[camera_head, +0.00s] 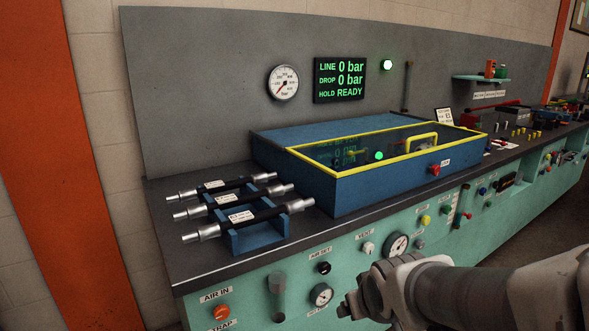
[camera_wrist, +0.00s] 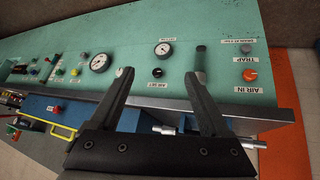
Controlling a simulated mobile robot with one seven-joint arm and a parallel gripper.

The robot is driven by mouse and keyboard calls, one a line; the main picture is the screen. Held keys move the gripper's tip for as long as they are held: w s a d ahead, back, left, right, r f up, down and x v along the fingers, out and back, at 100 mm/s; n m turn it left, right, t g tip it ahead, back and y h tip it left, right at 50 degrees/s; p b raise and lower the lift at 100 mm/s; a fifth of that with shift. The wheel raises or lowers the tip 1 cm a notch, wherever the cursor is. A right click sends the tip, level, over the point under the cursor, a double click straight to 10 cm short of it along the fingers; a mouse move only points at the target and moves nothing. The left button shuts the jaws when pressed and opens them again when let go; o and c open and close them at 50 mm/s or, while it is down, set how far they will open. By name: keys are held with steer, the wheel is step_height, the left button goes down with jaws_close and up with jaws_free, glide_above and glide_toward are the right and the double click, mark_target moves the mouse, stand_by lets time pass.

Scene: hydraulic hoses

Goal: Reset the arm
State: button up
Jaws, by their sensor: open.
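My gripper (camera_wrist: 161,100) shows in the wrist view with its two dark fingers spread apart and nothing between them. It faces the green front panel (camera_wrist: 120,75) of the bench. In the head view my arm reaches in from the lower right, and the gripper end (camera_head: 352,306) is in front of the panel, below the blue box. The fingers are small and dark there. Several black hoses (camera_head: 250,214) with silver end fittings lie on a blue rack (camera_head: 258,236) at the left of the bench top, apart from my gripper.
A blue box (camera_head: 375,190) with a yellow-rimmed clear lid (camera_head: 405,146) stands on the bench. The display (camera_head: 340,80) reads LINE 0 bar, DROP 0 bar, HOLD READY. A gauge (camera_head: 284,83) is on the back board. Knobs and an orange AIR IN button (camera_head: 222,312) stick out of the panel.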

steer(key=s+d+r+m+g, duration=0.2)
steer(key=s+r, duration=0.5)
steer(key=s, duration=0.6)
step_height(320, 180, up, 19)
steer(key=p, duration=1.9)
steer(key=shift+s+r, duration=0.2)
steer(key=shift+s, duration=0.05)
steer(key=shift+a, duration=0.15)
